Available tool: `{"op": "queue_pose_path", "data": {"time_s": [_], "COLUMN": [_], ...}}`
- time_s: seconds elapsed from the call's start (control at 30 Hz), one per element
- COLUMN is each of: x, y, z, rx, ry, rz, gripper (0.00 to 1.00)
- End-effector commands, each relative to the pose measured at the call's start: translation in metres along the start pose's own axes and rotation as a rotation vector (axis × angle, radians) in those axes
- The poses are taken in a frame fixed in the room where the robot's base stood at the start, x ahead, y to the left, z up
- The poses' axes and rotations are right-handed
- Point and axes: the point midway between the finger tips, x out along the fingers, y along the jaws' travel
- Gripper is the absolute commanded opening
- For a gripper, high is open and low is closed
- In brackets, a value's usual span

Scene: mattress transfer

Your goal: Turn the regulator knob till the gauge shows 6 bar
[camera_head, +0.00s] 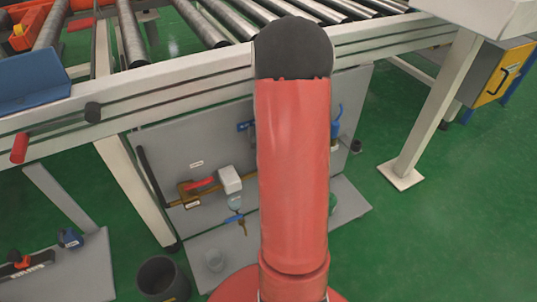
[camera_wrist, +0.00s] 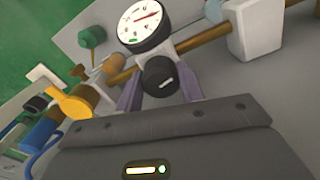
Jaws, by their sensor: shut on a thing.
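In the wrist view the black regulator knob (camera_wrist: 159,75) has a white mark on its face. My gripper (camera_wrist: 161,87) has one purple finger on each side of the knob and is shut on it. The round white gauge (camera_wrist: 141,27) sits just above the knob on the brass pipe (camera_wrist: 203,38). Its red needle points to the upper right; the numbers are too small to read surely. In the head view my red arm hides the knob, the gauge and my gripper.
A grey panel (camera_head: 220,140) under the roller conveyor (camera_head: 200,22) carries a red-handled valve (camera_head: 201,183) and a white box (camera_head: 229,179). In the wrist view a yellow handle (camera_wrist: 68,103) and a grey block (camera_wrist: 262,27) flank the knob. A dark bin (camera_head: 162,279) stands on the green floor.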

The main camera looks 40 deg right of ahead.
Motion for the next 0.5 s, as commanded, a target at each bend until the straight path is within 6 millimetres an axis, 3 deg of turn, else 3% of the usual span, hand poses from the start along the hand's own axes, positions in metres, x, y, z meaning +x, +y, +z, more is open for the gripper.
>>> {"op": "queue_pose_path", "data": {"time_s": [0.5], "x": [-0.0006], "y": [-0.0006], "z": [-0.0002], "rx": [0.234], "ry": [0.0], "rz": [0.0], "gripper": [0.15]}}
